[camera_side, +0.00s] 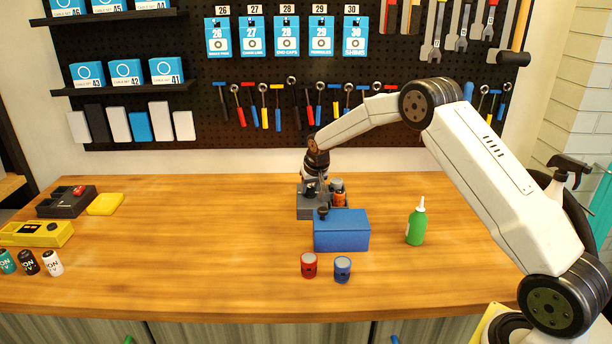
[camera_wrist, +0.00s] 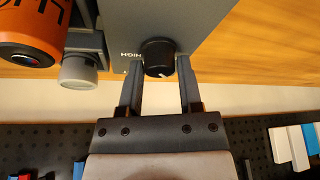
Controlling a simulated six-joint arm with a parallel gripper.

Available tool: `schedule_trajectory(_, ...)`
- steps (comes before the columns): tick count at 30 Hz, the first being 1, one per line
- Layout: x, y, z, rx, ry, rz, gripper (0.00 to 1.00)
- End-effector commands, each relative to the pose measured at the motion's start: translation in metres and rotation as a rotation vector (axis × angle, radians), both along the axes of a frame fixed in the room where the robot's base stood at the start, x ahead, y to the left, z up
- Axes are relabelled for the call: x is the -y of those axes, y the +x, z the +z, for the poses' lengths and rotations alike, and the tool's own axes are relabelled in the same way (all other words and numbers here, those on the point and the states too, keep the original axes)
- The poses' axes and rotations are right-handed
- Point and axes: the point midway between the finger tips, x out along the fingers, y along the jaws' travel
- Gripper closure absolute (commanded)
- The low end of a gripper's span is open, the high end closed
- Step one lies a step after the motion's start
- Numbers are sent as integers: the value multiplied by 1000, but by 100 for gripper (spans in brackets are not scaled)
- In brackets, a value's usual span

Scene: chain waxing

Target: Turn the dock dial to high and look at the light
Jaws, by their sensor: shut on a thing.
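The grey dock (camera_side: 310,212) stands at the back middle of the bench, partly behind a blue box. In the wrist view the dock face (camera_wrist: 205,18) fills the upper middle. Its black dial (camera_wrist: 158,50) sits between the two fingers of my gripper (camera_wrist: 160,62), which is shut on it. A small white mark shows on the dial's lower edge, and the word HIGH is printed upside down to its left. An orange cylinder (camera_side: 339,196) stands at the dock's right side and shows large in the wrist view (camera_wrist: 30,35). I cannot make out a lit light.
The blue box (camera_side: 341,236) is right in front of the dock. A red can (camera_side: 309,266) and a blue can (camera_side: 342,271) stand nearer. A green bottle (camera_side: 416,222) is to the right. Yellow and dark devices (camera_side: 36,234) lie far left. The bench between is clear.

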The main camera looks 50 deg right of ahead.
Motion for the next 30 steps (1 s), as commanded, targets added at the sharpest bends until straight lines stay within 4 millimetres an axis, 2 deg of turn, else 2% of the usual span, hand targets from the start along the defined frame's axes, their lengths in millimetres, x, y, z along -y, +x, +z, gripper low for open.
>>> schedule_trajectory(11, -2, 1, 0, -1, 0, -161, 100)
schedule_trajectory(30, -2, 2, 0, 0, -2, -613, 100)
